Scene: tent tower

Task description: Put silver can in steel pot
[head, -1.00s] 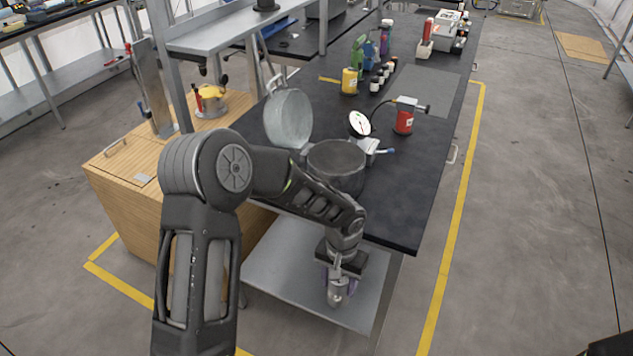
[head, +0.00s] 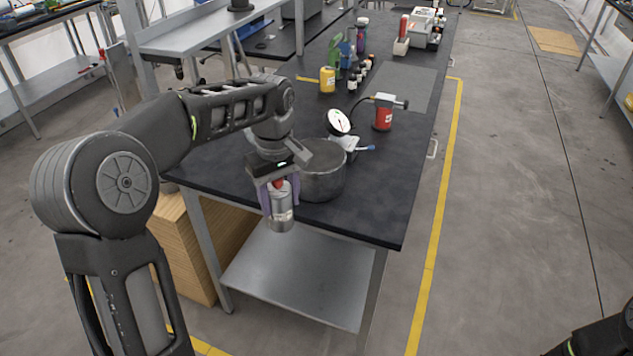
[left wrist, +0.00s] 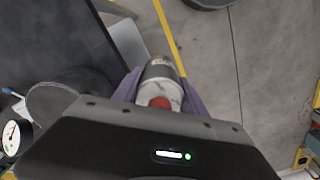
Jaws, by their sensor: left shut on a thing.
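The silver can (head: 281,215) has a red spot on its top and hangs upright between the purple fingers of my left gripper (head: 279,200), which is shut on it. The can is in front of the table's near edge, beside and left of the steel pot. The steel pot (head: 324,182) stands on the black tabletop near that edge. In the left wrist view the can (left wrist: 162,72) is between the fingers, and the pot (left wrist: 68,97) is to the left, partly cut off by my gripper body. My right gripper is out of view.
A white dial gauge (head: 339,121) with a blue-tipped fitting stands just behind the pot. A red canister (head: 383,117) and a yellow container (head: 327,79) are farther back. A grey lower shelf (head: 295,277) lies under the table. The tabletop right of the pot (head: 385,195) is clear.

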